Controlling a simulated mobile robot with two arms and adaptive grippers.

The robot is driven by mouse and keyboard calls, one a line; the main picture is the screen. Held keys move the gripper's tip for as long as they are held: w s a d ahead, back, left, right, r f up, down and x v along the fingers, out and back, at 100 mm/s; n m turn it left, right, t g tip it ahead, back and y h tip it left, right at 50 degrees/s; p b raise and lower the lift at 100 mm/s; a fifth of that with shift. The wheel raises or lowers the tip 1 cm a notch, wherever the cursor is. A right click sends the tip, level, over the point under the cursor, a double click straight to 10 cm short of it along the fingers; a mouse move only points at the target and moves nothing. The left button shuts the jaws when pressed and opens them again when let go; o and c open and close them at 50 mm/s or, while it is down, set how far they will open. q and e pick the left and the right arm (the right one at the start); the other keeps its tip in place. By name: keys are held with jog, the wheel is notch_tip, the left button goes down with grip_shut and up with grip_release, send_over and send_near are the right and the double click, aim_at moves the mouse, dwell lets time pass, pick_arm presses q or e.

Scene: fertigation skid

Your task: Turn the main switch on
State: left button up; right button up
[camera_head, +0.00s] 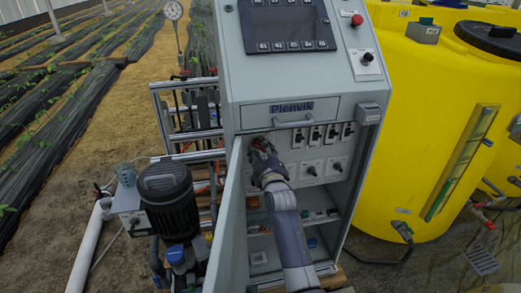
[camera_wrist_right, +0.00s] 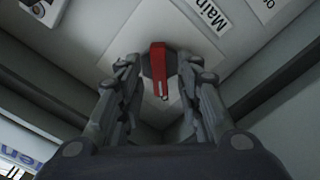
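The main switch (camera_wrist_right: 158,68) is a red handle on a dark round base, fixed to a light square plate (camera_wrist_right: 190,20). In the wrist view the handle points up and down the picture, with a white mark at its lower end. A label reading "Main" (camera_wrist_right: 208,14) is beside it. My right gripper (camera_wrist_right: 160,62) is open, with one finger on each side of the handle and gaps showing between. In the head view my right gripper (camera_head: 262,150) is inside the open cabinet (camera_head: 300,70), at its upper left, and mostly hides the switch there. My left gripper is out of view.
The open cabinet door (camera_head: 230,220) stands close to the left of my right arm. A row of black switches (camera_head: 315,135) and knobs are to the right of the gripper. A black pump motor (camera_head: 168,200) stands left, and a yellow tank (camera_head: 430,130) right.

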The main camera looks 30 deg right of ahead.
jog(key=shift+w, duration=0.1)
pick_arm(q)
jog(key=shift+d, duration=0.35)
pick_arm(e)
grip_shut()
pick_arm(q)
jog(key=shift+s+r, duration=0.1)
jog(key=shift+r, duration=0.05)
pick_arm(e)
jog(key=m+p, duration=0.1)
jog(key=m, duration=0.2)
jog(key=shift+r, duration=0.15)
jog(key=m+p, duration=0.1)
jog(key=m, duration=0.2)
jog(key=shift+d+m+p, duration=0.15)
jog(key=shift+m+p, duration=0.2)
jog(key=shift+m, duration=0.05)
jog(key=m+p, duration=0.1)
jog(key=m, duration=0.4)
jog(key=shift+d, duration=0.1)
pick_arm(q)
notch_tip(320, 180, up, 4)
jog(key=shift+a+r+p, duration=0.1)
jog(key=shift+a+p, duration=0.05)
jog(key=shift+p, duration=0.2)
pick_arm(e)
jog(key=m, duration=0.6)
jog(key=shift+d, duration=0.1)
